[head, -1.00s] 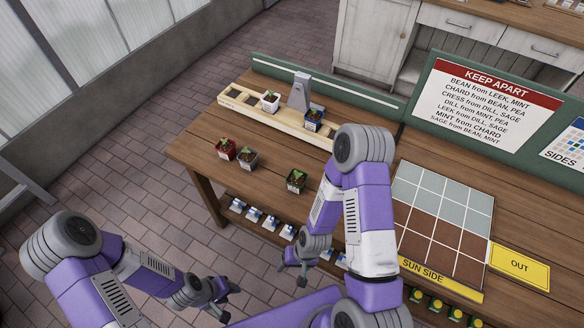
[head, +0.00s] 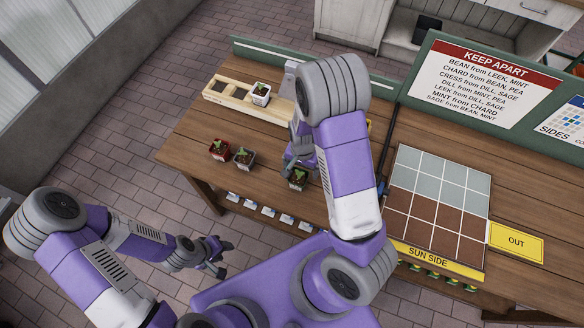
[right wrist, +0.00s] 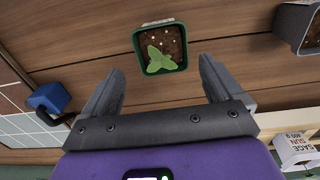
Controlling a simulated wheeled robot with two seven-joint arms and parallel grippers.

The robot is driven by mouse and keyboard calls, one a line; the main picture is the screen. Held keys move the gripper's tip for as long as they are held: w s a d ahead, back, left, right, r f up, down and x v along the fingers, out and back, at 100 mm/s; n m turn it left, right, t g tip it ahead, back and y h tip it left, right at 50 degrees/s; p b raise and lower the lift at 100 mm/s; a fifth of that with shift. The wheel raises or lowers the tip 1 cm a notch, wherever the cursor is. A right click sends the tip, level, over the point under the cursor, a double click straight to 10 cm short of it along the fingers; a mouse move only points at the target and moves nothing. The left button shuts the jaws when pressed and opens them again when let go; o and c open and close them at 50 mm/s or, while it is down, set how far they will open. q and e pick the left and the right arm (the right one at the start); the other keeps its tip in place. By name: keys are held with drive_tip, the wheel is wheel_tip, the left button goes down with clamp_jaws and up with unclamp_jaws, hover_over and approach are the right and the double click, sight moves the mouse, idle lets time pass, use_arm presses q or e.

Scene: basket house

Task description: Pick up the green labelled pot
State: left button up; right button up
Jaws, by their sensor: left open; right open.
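The green pot (head: 298,181) holds dark soil and a small seedling and stands upright on the wooden table. My right gripper (head: 293,166) is open, just above and behind it in the head view, partly hidden by my arm. In the right wrist view the green pot (right wrist: 174,65) shows just beyond the fingertips, between the open fingers (right wrist: 160,72). No finger visibly touches it. Its label cannot be read. My left gripper (head: 222,258) is open and empty, in front of the table at lower left.
A red pot (head: 219,150) and a grey pot (head: 244,161) stand left of the green pot. A white pot (head: 260,96) sits in the wooden rack (head: 222,98). A blue object (right wrist: 48,99) lies beside the planting grid (head: 437,205), right of my right arm.

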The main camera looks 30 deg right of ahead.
sight(298, 177)
drive_tip(key=f, duration=0.2)
drive_tip(key=a+f, duration=0.1)
drive_tip(key=f, duration=0.1)
drive_tip(key=f+b, duration=0.1)
drive_tip(key=f, duration=0.2)
drive_tip(key=shift+s+a, duration=0.15)
drive_tip(key=shift+s, duration=0.1)
drive_tip(key=shift+r, duration=0.1)
drive_tip(key=c, duration=1.1)
